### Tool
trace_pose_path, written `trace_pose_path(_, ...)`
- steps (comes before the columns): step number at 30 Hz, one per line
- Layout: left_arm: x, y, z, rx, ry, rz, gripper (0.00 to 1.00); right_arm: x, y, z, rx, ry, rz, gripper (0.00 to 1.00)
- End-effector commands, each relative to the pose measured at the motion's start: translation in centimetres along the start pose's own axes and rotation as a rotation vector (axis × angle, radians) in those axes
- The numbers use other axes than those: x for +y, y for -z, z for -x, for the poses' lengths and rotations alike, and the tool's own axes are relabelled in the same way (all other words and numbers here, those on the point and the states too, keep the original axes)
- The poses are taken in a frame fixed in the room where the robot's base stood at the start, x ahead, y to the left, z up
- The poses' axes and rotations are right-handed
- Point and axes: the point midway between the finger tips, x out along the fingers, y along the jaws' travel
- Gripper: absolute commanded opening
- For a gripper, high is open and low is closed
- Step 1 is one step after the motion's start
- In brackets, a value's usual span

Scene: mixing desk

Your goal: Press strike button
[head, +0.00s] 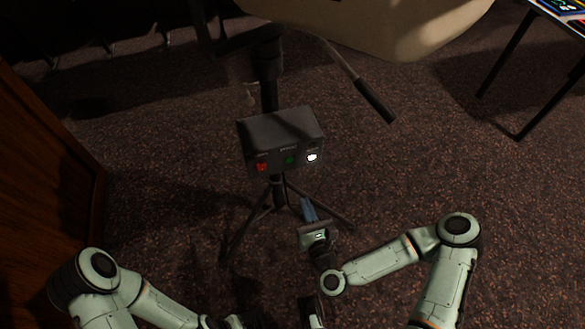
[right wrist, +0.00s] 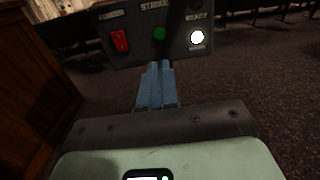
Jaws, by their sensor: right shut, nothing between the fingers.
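A dark control box (head: 280,133) is mounted on a tripod in the middle of the head view. Its front has a red switch (head: 262,167), a green strike button (head: 290,160) and a lit white light (head: 312,157). The right wrist view shows the green strike button (right wrist: 159,33) under the "STRIKE" label, between the red switch (right wrist: 120,41) and the white light (right wrist: 197,38). My right gripper (head: 307,203) is shut and empty, below the box front. Its blue fingertips (right wrist: 158,66) appear just below the green button; contact cannot be told.
The tripod legs (head: 240,232) spread on the carpet under the box. A handle (head: 374,101) sticks out above right of the box. A wooden cabinet (head: 45,190) stands at the left, and a table (head: 560,15) at the upper right. Open carpet lies to the right.

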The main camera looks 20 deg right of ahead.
Motion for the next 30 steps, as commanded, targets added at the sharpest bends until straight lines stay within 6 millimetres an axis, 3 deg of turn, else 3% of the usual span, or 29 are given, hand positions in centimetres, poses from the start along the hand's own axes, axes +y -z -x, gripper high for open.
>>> trace_pose_path(18, -0.1, 0.5, -0.7, 0.014, -0.001, 0.0, 0.0, 0.0, -0.1, -11.6, -0.003, 0.002, 0.001, 0.0)
trace_pose_path(24, -0.2, 0.8, -0.8, 0.022, -0.001, 0.0, 0.0, 0.0, 0.0, -13.1, -0.001, 0.0, 0.001, 0.0)
trace_pose_path(30, -0.2, 0.9, -0.8, 0.023, -0.001, 0.001, 0.0, 0.0, 0.0, -13.3, 0.0, 0.0, 0.001, 0.0)
